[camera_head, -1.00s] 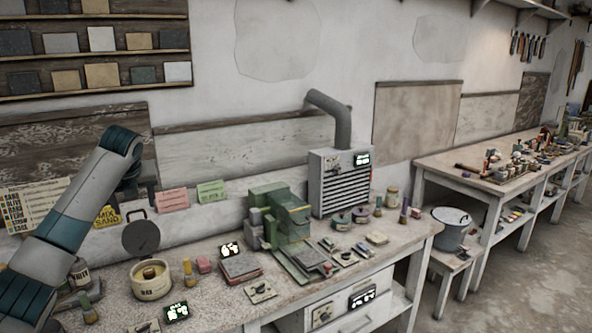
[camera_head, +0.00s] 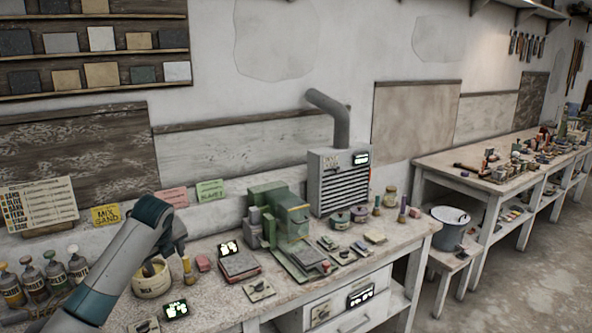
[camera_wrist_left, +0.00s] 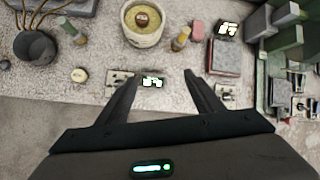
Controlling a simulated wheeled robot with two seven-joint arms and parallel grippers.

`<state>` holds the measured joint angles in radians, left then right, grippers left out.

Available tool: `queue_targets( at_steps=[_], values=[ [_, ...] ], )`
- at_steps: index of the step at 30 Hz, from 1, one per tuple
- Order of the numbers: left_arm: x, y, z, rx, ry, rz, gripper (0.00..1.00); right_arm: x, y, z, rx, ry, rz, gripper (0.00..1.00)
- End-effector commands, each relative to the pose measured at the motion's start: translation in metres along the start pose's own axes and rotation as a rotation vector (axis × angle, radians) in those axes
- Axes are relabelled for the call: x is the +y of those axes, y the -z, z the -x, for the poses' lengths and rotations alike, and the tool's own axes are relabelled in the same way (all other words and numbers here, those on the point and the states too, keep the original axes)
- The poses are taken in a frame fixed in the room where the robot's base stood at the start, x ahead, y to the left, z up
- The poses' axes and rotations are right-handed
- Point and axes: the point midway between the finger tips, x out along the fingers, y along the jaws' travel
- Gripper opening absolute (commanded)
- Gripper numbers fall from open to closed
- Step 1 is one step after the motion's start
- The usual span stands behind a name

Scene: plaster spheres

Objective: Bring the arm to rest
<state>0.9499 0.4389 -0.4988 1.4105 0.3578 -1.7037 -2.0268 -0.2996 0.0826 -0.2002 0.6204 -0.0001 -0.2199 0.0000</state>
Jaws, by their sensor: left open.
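My left arm comes in from the lower left in the head view. It bends over the near bench, and its gripper (camera_head: 178,243) hangs above the bench by the cream pot. In the left wrist view the two dark fingers (camera_wrist_left: 163,84) stand wide apart with nothing held between them. Beyond the fingertips is the cream pot (camera_wrist_left: 143,32), which also shows in the head view (camera_head: 150,284), partly hidden by the arm. A small lit display (camera_wrist_left: 152,82) shows between the fingers. My right gripper is not in view.
The bench (camera_head: 225,303) holds a green machine (camera_head: 288,222), a grey vented box (camera_head: 338,182) with a pipe, and several bottles (camera_head: 32,280) at left. A brush (camera_head: 188,270) stands beside the pot. A bucket (camera_head: 450,228) sits on a low stool at right.

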Motion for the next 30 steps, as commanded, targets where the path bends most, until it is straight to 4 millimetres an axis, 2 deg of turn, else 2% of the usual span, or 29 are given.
queue_targets(
  at_steps=[1, 6, 13, 22, 30],
  values=[
    [0.004, 0.028, -0.014, 0.02, 0.003, 0.038, 0.61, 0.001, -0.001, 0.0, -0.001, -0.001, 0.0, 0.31],
    [0.021, 0.109, -0.044, 0.074, 0.018, 0.225, 0.61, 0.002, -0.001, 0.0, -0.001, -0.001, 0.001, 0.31],
    [0.058, 0.213, -0.066, 0.152, 0.016, 0.507, 0.61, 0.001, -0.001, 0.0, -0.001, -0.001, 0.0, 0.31],
    [0.121, 0.332, -0.064, 0.245, -0.027, 0.918, 0.61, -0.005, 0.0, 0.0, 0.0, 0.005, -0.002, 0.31],
    [0.19, 0.419, -0.038, 0.296, -0.11, 1.322, 0.61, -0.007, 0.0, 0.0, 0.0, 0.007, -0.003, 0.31]
  ],
)
